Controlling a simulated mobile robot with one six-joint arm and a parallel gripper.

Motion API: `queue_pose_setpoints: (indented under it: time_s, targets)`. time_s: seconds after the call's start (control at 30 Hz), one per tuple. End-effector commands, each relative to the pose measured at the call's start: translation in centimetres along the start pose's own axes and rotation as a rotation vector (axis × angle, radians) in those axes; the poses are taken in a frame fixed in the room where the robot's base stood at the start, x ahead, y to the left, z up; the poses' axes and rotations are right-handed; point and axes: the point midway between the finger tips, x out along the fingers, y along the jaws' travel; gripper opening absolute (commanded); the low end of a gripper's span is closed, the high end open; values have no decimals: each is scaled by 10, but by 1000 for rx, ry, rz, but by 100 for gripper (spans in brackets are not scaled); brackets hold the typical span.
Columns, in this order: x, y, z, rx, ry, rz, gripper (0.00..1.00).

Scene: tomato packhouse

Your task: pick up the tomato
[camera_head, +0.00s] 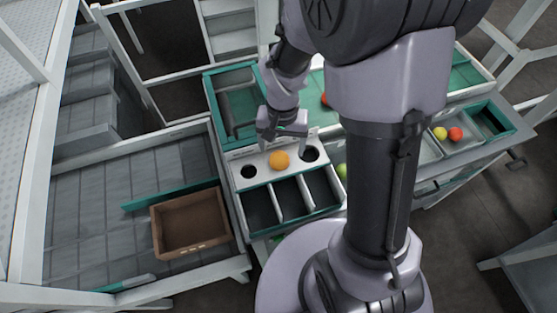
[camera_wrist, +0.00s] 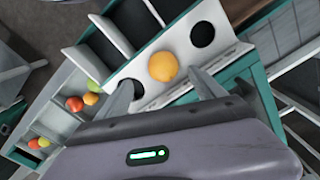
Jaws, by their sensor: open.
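An orange tomato (camera_head: 279,160) sits on the middle hole of a white panel (camera_head: 265,172) with dark round holes on both sides of it. In the wrist view the orange tomato (camera_wrist: 163,66) lies just ahead of the fingers, between their lines. My gripper (camera_head: 287,143) is open and empty, close to the tomato on its far side in the head view. In the wrist view its two fingertips (camera_wrist: 163,90) are spread apart, and I see no contact with the tomato. Other tomatoes lie elsewhere: a red one (camera_head: 324,99) is partly hidden by my arm, and a green one (camera_head: 341,171) sits right of the panel.
Dark divided bins (camera_head: 290,197) lie in front of the panel. A brown crate (camera_head: 191,223) stands on the grey conveyor at left. Yellow (camera_head: 440,133) and red (camera_head: 455,134) tomatoes lie in a tray at right. White frame posts stand around the station.

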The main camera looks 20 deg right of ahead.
Motion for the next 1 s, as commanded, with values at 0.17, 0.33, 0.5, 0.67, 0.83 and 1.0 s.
queue_pose_setpoints:
  time_s: [0.17, 0.33, 0.5, 0.67, 0.83, 1.0]
  targets:
    - [39, -6, 1, 0, -3, 1, 79]
    - [50, -6, 1, 0, 0, 0, 79]
    - [48, -6, 1, 0, 0, 0, 75]
    - [48, -6, 1, 0, 0, 0, 43]
    - [48, -6, 1, 0, 0, 0, 33]
    - [47, -6, 1, 0, 0, 0, 33]
